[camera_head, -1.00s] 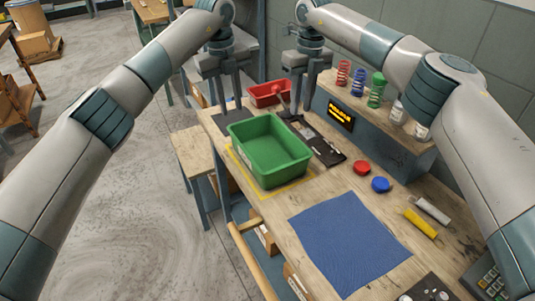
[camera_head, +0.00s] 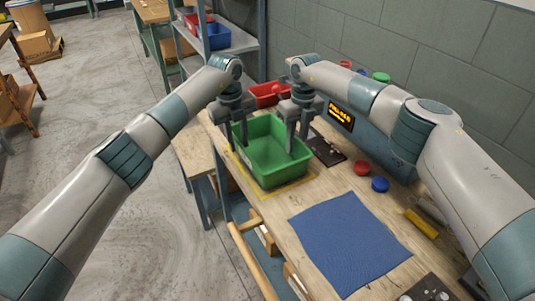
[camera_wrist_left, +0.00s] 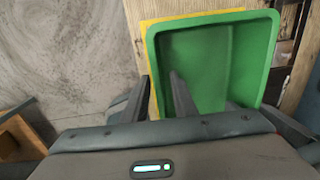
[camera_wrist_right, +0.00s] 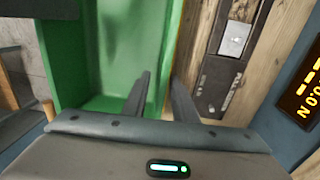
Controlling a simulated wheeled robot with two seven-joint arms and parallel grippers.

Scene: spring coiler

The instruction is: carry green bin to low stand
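The green bin (camera_head: 270,172) sits upright on the wooden workbench, inside a yellow outline, and looks empty. My left gripper (camera_head: 237,146) is at its left wall, fingers apart and pointing down; in the left wrist view its fingertips (camera_wrist_left: 160,78) lie on either side of the left rim. My right gripper (camera_head: 298,142) is at the right wall; in the right wrist view its fingers (camera_wrist_right: 160,78) are apart, one over the bin's inside and one near the rim's outer side. A low wooden stand (camera_head: 190,152) is left of the workbench.
A red bin (camera_head: 264,92) stands behind the green bin. A dark tool plate (camera_head: 327,150) lies close to its right. A blue cloth (camera_head: 348,240), red and blue caps (camera_head: 380,184) and a display (camera_head: 341,116) are farther right. The floor at left is open.

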